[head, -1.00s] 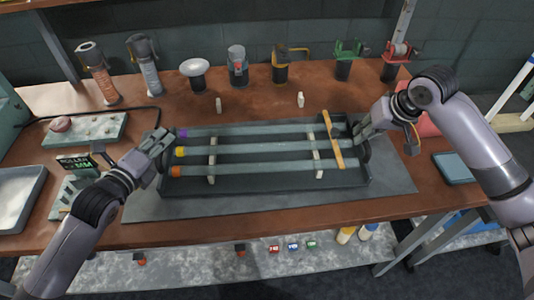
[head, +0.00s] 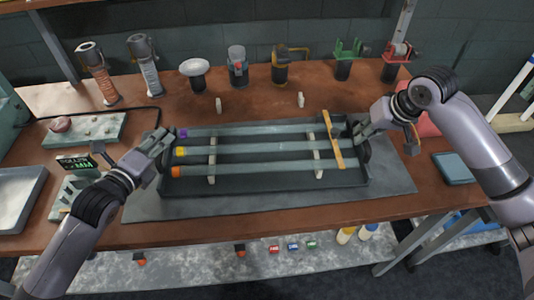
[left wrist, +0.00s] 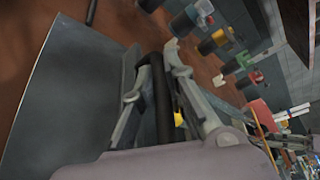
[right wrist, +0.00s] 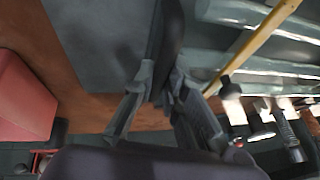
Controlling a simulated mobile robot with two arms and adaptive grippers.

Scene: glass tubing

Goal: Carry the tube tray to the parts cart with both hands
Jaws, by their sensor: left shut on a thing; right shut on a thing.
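The dark tube tray (head: 265,188) lies on a grey mat on the workbench. Three glass tubes with purple, yellow and orange ends, such as the yellow-ended tube (head: 250,150), rest across pale supports in it. A wooden strip (head: 333,140) crosses the tubes near the right end. My left gripper (head: 163,143) is shut on the tray's left end; the dark handle bar (left wrist: 162,100) runs between its fingers in the left wrist view. My right gripper (head: 363,133) is shut on the right end, its dark handle (right wrist: 168,50) between the fingers in the right wrist view. The parts cart cannot be made out.
Several burners and holders, such as the black one with a yellow arm (head: 281,68), line the back of the workbench (head: 260,100). Two small pale pegs stand behind the tray. A roller timer box (head: 75,163) and pale tray (head: 17,195) are at left, a blue-grey pad (head: 454,168) at right.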

